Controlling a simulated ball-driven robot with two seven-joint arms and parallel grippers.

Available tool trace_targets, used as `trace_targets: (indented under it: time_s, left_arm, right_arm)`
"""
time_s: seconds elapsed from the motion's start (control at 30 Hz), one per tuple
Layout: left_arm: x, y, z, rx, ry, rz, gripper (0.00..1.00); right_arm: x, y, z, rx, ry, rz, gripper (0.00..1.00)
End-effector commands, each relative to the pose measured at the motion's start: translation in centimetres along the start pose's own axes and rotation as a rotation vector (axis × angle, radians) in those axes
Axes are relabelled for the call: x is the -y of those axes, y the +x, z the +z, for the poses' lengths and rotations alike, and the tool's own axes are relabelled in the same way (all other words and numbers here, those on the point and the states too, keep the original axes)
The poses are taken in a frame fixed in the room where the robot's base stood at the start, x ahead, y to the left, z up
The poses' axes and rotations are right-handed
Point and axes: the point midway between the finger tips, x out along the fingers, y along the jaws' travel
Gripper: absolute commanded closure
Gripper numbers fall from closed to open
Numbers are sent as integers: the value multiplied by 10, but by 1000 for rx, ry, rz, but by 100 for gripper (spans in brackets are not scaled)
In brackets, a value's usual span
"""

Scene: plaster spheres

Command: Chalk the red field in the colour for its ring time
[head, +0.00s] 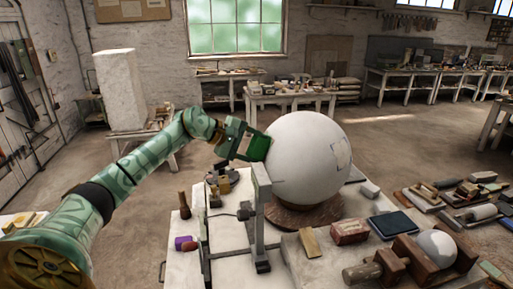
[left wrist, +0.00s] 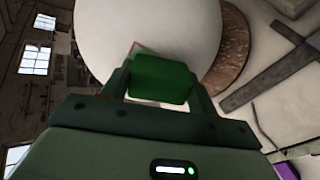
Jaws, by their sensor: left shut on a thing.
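A large white plaster sphere (head: 308,160) rests on a round brown base (head: 305,215) on the workbench. A blue-outlined field (head: 341,155) shows on its right side. In the left wrist view, a thin reddish outline (left wrist: 138,47) on the sphere (left wrist: 150,25) shows just past a green block; most of it is hidden. My left gripper (head: 246,145) is shut on the green block (left wrist: 160,79), which also shows in the head view (head: 258,147). The block is close against the sphere's left side; I cannot tell whether it touches. My right gripper is not in view.
A grey upright post (head: 261,205) stands before the sphere's left side. A small sphere (head: 437,245) sits in a wooden cradle.

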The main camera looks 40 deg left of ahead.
Motion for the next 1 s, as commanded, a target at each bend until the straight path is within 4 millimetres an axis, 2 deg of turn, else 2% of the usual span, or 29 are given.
trace_targets:
  time_s: [0.67,1.0]
  left_arm:
    - [-40,-1,1,0,0,4,68]
    - [-39,1,0,-1,0,2,68]
  right_arm:
    - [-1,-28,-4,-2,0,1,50]
    - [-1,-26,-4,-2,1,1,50]
